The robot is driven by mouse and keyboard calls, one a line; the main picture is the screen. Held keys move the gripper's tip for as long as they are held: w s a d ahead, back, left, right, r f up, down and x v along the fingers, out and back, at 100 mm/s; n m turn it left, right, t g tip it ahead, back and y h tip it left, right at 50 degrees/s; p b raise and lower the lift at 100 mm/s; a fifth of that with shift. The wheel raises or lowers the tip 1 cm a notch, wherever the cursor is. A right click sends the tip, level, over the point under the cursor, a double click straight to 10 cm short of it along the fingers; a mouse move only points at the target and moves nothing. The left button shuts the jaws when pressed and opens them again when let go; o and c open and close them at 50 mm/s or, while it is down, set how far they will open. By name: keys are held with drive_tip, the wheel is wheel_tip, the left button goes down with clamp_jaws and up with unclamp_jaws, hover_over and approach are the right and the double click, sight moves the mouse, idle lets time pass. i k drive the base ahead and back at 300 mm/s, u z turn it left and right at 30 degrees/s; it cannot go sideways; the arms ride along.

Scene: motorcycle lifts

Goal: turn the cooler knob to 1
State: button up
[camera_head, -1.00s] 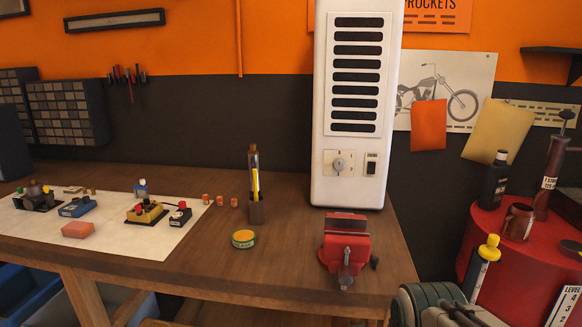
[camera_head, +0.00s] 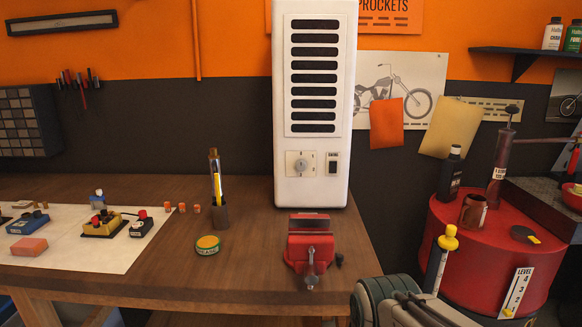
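The cooler (camera_head: 342,100) is a tall white upright box with dark horizontal slots, standing at the back right of the wooden workbench. Its cooler knob (camera_head: 301,165) is a small round grey dial on a pale square plate low on the cooler's front. The marks around the knob are too small to read, and I cannot tell which one it points to. A dark switch (camera_head: 333,163) sits to the right of the knob. My gripper is not in view.
A red vise (camera_head: 309,243) stands at the bench's front edge below the cooler. A pen holder (camera_head: 221,215) and round tin (camera_head: 207,245) stand left of it. A red drum (camera_head: 490,265) stands right of the workbench (camera_head: 180,285). The space before the knob looks clear.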

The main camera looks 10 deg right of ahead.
sight(301, 165)
drive_tip(key=k, duration=0.65)
drive_tip(key=z, duration=0.8)
drive_tip(key=i, duration=1.55)
drive_tip(key=u, duration=0.45)
